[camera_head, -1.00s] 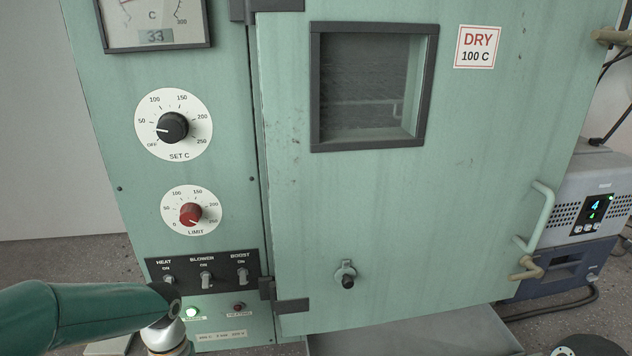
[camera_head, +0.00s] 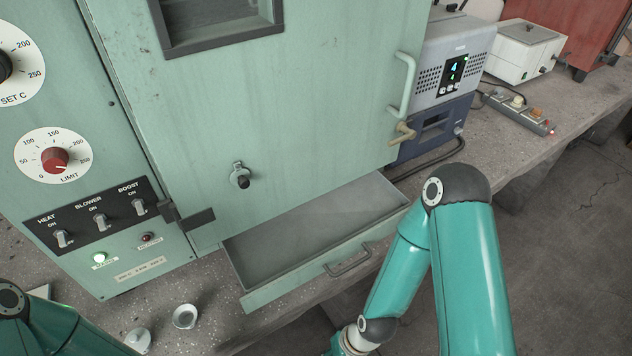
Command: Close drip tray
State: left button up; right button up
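The drip tray (camera_head: 268,284) is a shallow grey-green drawer at the foot of the green oven. It is pulled out toward me, with its empty floor showing below the oven door (camera_head: 290,120). A dark bar handle (camera_head: 348,262) is on its front face. My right arm stands to the right of the tray, its wrist running off the bottom edge. My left arm shows at the bottom left corner. Neither gripper is in the picture.
The oven door is shut, with a handle (camera_head: 404,85) on its right. A small white dish (camera_head: 185,316) and a lidded pot (camera_head: 138,340) stand on the bench left of the tray. A blue-grey unit (camera_head: 440,125) and power strip (camera_head: 520,112) stand to the right.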

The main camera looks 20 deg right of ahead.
aim_at(271, 259)
jog(key=z, duration=0.55)
jog(key=k, duration=1)
jog(key=u, duration=0.35)
jog(key=i, duration=0.5)
